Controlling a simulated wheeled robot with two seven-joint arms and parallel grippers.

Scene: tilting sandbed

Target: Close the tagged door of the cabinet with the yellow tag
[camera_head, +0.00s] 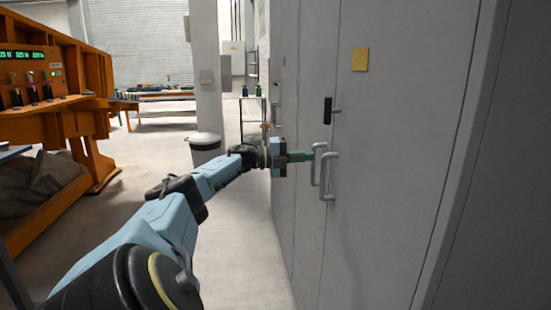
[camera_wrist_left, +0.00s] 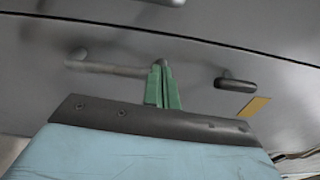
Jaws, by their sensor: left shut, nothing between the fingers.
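The grey cabinet stands at the right in the head view. Its tagged door (camera_head: 390,150) bears a yellow tag (camera_head: 360,59) and looks about flush with the neighbouring door; I cannot tell if a small gap remains. Two bar handles (camera_head: 328,177) sit side by side near the seam. My left gripper (camera_head: 312,154) is shut and empty, its green fingertips by the handles. In the left wrist view the fingers (camera_wrist_left: 163,88) overlap the end of a bar handle (camera_wrist_left: 105,68), on the same side of the seam as the tag (camera_wrist_left: 254,107). I cannot tell if they touch. My right gripper is out of view.
A black lock (camera_head: 327,110) sits above the handles. An orange machine (camera_head: 40,90) stands at the left, with a white pillar (camera_head: 205,80) and a bin (camera_head: 205,146) further back. The floor (camera_head: 235,240) between the machine and cabinet is clear.

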